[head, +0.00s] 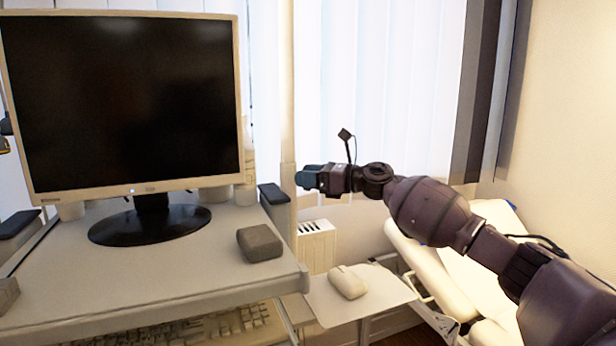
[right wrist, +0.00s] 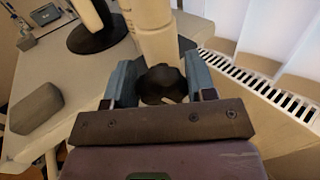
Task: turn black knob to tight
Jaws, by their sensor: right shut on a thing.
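The black knob (right wrist: 162,85) sits on a pale upright post (right wrist: 155,30) in the right wrist view. A small light mark shows on its near face. My right gripper (right wrist: 160,78) has one blue-grey finger on each side of the knob and is shut on it. In the head view my right gripper (head: 308,178) reaches in from the right to the pale post (head: 288,120) beside the cart. The knob is hidden there by the fingers. My left gripper is not in view.
A monitor (head: 125,100) stands on the pale cart top (head: 190,270) with a grey block (head: 260,243). A side shelf (head: 385,290) holds a pale mouse-like object (head: 348,282). A white radiator (head: 316,247) and window blinds (head: 390,80) lie behind.

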